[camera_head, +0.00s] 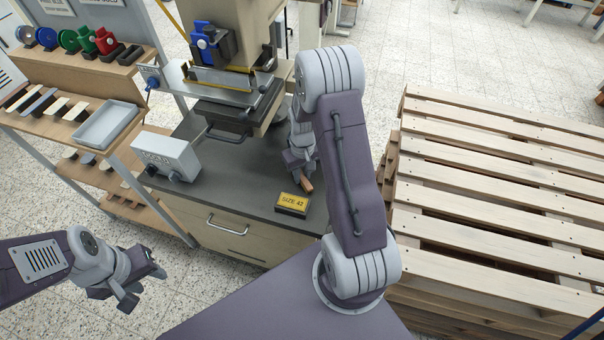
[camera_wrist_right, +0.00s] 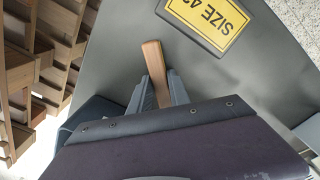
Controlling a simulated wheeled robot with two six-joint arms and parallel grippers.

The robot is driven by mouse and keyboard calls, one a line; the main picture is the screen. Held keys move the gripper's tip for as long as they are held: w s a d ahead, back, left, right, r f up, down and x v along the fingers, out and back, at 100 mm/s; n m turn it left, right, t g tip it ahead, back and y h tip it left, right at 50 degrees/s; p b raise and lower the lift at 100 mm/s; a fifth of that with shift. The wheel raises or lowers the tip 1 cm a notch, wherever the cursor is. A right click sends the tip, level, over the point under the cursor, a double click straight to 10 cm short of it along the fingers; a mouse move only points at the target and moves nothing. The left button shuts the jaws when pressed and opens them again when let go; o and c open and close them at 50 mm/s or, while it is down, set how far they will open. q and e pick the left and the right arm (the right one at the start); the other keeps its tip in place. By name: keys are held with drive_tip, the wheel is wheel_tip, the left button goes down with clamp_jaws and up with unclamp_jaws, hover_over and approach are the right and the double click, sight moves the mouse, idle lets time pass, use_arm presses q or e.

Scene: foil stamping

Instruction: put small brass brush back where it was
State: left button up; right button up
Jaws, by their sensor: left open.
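The small brass brush shows as a wooden handle (camera_head: 307,185) in the head view, over the dark worktop in front of the press. The handle (camera_wrist_right: 155,65) also shows in the right wrist view, lying between the two grey fingers. My right gripper (camera_head: 299,160) appears shut on it, with one finger along each side. The bristles are hidden, and I cannot tell whether the brush touches the worktop. My left gripper (camera_head: 146,287) is open and empty, low over the floor at the left.
A yellow SIZE 42 block (camera_head: 292,204) lies near the worktop's (camera_head: 245,190) front edge, close to the brush. A grey control box (camera_head: 167,156) is on the left. The press (camera_head: 235,90) stands behind. Wooden pallets (camera_head: 490,190) are at the right. A shelf holds a grey tray (camera_head: 107,124).

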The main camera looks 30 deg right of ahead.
sight(302, 176)
drive_tip(key=shift+o, duration=1.2)
drive_tip(key=shift+r, duration=0.35)
wheel_tip(302, 176, up, 12)
drive_tip(key=p, duration=0.2)
drive_tip(key=s+a+r+t+p, duration=0.1)
drive_tip(key=s+a+r+p, duration=0.1)
drive_tip(key=s+a, duration=0.9)
drive_tip(key=shift+s+a+r+n, duration=0.2)
drive_tip(key=shift+a+n, duration=0.05)
drive_tip(key=shift+n, duration=0.15)
